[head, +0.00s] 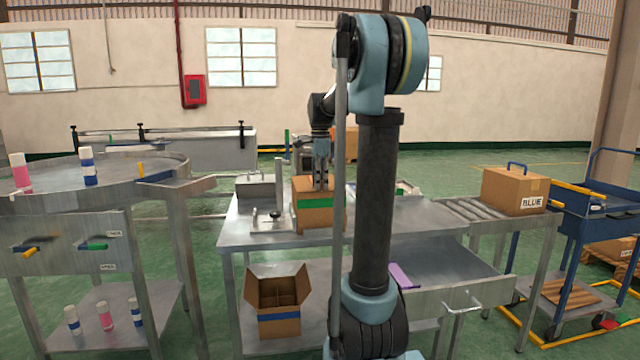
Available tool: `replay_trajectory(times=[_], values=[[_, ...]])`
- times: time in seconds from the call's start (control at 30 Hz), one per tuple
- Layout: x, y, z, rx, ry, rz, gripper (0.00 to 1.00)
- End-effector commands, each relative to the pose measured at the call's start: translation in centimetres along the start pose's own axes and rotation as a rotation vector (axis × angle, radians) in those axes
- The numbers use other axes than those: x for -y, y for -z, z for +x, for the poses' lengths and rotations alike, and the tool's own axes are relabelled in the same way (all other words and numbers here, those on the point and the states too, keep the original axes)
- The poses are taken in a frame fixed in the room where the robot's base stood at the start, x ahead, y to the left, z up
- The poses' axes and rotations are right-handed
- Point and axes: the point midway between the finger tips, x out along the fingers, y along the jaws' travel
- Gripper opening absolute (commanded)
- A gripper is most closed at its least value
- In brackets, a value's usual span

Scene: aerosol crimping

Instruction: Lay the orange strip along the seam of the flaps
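A cardboard box (312,222) with a green band around its side stands on the metal table. My gripper (321,187) points straight down at the top of this box, with its fingertips at or just above the top face. The fingers look close together, but they are too small to tell whether they are shut or hold anything. I cannot make out an orange strip apart from the box's orange-brown cardboard. The seam of the flaps is too small to see, and my gripper covers part of the top.
A metal fixture (270,217) stands left of the box. My arm hides the table behind it. An open divided carton (277,303) is on the lower shelf. A purple item (402,276) lies in the open drawer (440,279). A box marked BLUE (514,190) sits on the rollers at right.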

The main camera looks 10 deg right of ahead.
Motion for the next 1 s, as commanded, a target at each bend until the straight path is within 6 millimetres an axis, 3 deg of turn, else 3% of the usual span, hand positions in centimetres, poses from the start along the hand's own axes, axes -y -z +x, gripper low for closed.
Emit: replay_trajectory(times=[0.33, 0.8, 1.0], values=[[0.0, 0.0, -1.2, 0.000, 0.000, 0.000, 0.28], [0.1, 0.0, -9.2, 0.000, -0.001, 0.000, 0.28], [0.1, 0.0, -11.3, 0.000, -0.001, -0.001, 0.28]])
